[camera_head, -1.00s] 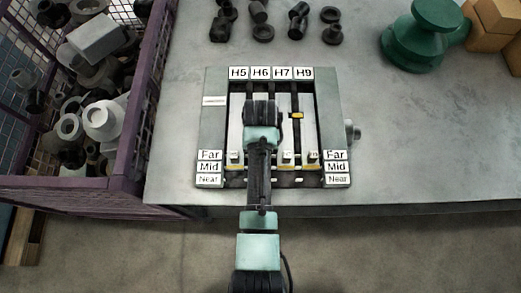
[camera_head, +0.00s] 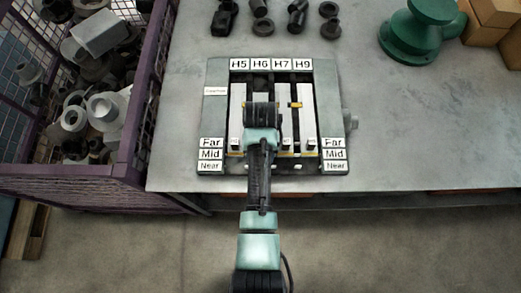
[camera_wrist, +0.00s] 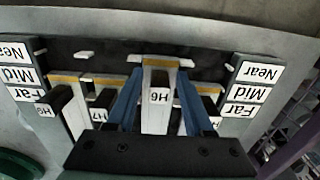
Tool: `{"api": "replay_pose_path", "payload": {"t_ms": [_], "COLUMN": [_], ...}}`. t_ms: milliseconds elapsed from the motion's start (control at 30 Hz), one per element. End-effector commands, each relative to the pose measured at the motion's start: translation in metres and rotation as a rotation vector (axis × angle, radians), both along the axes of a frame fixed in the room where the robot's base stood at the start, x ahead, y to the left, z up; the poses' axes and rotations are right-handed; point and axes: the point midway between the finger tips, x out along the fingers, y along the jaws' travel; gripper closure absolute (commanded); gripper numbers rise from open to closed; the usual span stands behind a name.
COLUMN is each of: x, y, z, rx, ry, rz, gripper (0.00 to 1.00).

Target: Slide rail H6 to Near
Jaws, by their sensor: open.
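The rail fixture (camera_head: 215,115) lies on the table, with rails labelled H5, H6, H7 and H9. In the wrist view, which is upside down, rail H6 (camera_wrist: 157,95) lies between the two blue-grey fingers of my gripper (camera_wrist: 160,76). The fingers are open, one on each side of it; contact is not clear. The yellow band on H6 lines up about with the Near labels (camera_wrist: 262,71). The bands of the neighbouring rails, such as H7 (camera_wrist: 103,80), line up about with Mid. In the head view my arm hides most of H6 and the fingertips.
A purple mesh crate (camera_head: 75,175) full of metal parts stands left of the fixture. Several dark parts (camera_head: 262,29) lie behind it. A green part (camera_head: 420,30) and cardboard boxes (camera_head: 495,12) are at the back right. The table (camera_head: 430,130) to the right is clear.

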Motion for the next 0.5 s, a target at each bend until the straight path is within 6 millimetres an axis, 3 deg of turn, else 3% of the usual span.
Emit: {"api": "replay_pose_path", "payload": {"t_ms": [333, 500], "x": [0.002, 0.003], "y": [0.0, 0.0], "z": [0.002, 0.017], "rx": [0.0, 0.0], "ry": [-0.007, -0.01], "rz": [0.0, 0.0], "gripper": [0.43, 0.43]}}
